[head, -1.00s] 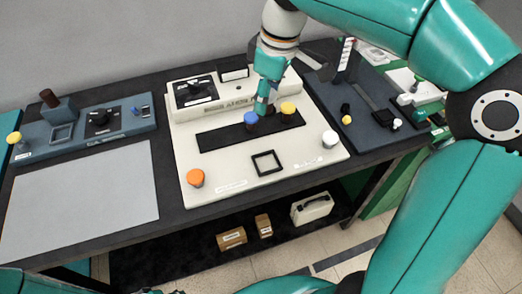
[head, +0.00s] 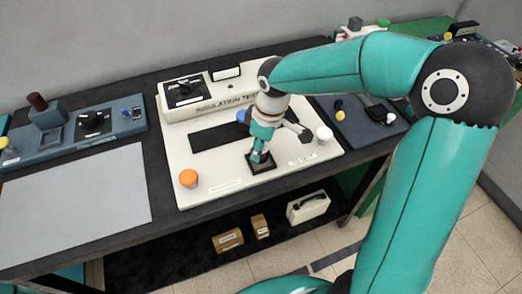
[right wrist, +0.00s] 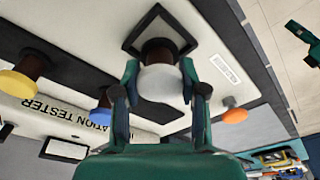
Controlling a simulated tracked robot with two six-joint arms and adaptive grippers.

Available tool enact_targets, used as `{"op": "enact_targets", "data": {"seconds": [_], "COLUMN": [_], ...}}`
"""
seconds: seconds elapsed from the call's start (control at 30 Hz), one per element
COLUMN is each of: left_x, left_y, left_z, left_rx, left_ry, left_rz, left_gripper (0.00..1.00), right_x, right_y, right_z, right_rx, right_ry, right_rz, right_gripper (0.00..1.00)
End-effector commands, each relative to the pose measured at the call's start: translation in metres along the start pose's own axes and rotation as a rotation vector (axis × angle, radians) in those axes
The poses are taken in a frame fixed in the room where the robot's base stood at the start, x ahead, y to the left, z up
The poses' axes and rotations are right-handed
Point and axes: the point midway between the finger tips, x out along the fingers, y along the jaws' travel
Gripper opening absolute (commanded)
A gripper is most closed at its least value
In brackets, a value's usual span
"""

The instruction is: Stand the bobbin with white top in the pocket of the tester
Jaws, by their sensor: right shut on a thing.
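The bobbin with white top (right wrist: 160,84) has a dark body and is between the fingers of my right gripper (right wrist: 160,98), which is shut on it. In the head view my right gripper (head: 260,157) is low over the tester (head: 205,168), at its square black-rimmed pocket (head: 262,169). In the right wrist view the bobbin's dark body stands within the outline of the pocket's rim (right wrist: 135,35). I cannot tell whether its base touches the pocket floor. In the head view the gripper hides the bobbin. My left gripper is not in view.
A blue-topped bobbin (head: 242,116) stands on the tester's dark strip (head: 208,138). A yellow-topped one (right wrist: 18,84) shows in the wrist view. An orange-topped post (head: 188,178) and a white-topped post (head: 324,134) stand on the tester's front corners. A grey mat (head: 75,208) lies left, clear.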

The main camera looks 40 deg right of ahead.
Motion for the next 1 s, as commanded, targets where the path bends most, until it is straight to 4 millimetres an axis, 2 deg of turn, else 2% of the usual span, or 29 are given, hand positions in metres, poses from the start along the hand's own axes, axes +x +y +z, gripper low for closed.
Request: {"op": "enact_targets", "data": {"seconds": [0.03,0.13,0.5,0.53,0.67,1.0], "left_x": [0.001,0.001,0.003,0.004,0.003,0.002], "left_y": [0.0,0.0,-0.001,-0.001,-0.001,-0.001], "left_z": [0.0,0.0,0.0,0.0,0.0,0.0], "left_rx": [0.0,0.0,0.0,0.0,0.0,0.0], "left_ry": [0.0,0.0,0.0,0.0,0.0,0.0], "left_rz": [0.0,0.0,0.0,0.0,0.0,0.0], "left_gripper": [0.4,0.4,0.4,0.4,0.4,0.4], "right_x": [0.009,0.019,0.024,0.024,0.023,0.022], "right_y": [0.0,0.0,0.0,0.0,0.0,0.0], "right_z": [0.002,0.003,0.004,0.004,0.004,0.003], "right_rx": [0.0,0.001,0.001,0.001,0.001,0.0], "right_ry": [-0.004,-0.002,0.001,0.0,0.0,0.0], "right_rz": [-0.003,-0.002,0.0,0.0,0.0,0.0], "right_gripper": [0.01,0.01,0.01,0.44,0.65,0.67]}}
